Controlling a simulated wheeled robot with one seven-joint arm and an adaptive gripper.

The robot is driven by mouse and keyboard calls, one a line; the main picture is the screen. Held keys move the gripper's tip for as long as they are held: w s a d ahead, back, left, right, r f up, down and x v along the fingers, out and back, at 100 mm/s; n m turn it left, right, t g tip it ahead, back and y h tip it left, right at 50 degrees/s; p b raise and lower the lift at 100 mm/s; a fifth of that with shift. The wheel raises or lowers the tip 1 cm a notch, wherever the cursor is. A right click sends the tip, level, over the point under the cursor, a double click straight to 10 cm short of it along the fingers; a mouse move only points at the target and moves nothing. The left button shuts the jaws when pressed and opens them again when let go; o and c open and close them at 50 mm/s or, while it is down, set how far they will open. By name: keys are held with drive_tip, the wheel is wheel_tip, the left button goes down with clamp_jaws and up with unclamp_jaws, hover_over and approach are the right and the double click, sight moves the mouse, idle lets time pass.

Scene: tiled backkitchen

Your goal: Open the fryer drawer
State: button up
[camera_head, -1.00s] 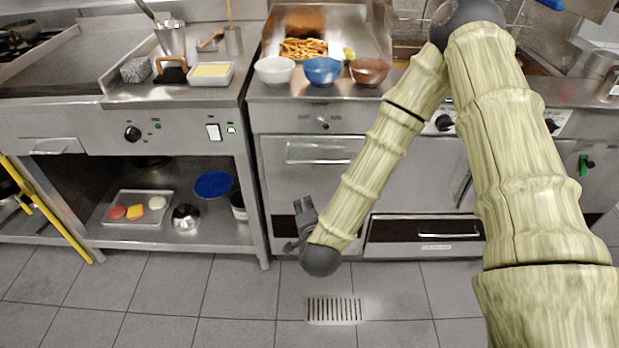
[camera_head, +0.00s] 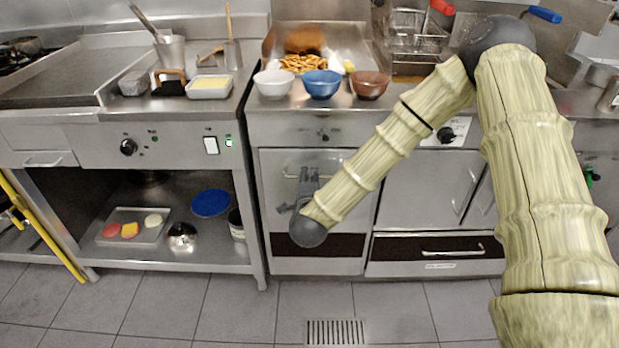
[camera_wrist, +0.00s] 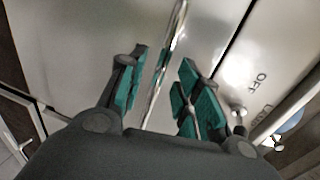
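A tall steel front panel (camera_head: 340,215) with a horizontal bar handle (camera_head: 291,174) near its top is below the counter with the bowls. It looks closed. My gripper (camera_head: 310,181) is in front of this handle and hides part of it. In the wrist view, my gripper (camera_wrist: 162,80) is open, and the bar handle (camera_wrist: 178,35) runs between its two green-padded fingers. I cannot tell whether either finger touches it. Further right, a low drawer (camera_head: 400,257) with a dark band, a handle and a label is closed, beneath the unit with fry baskets (camera_head: 418,38).
Bowls in white (camera_head: 273,84), blue (camera_head: 322,84) and brown (camera_head: 369,83) stand on the counter above the panel. An open shelf unit (camera_head: 120,258) with a food tray is on the left. The floor (camera_head: 200,310) in front is clear, with a flat drain grate (camera_head: 336,332).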

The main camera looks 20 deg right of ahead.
drive_tip(key=shift+x, duration=1.2)
clamp_jaws()
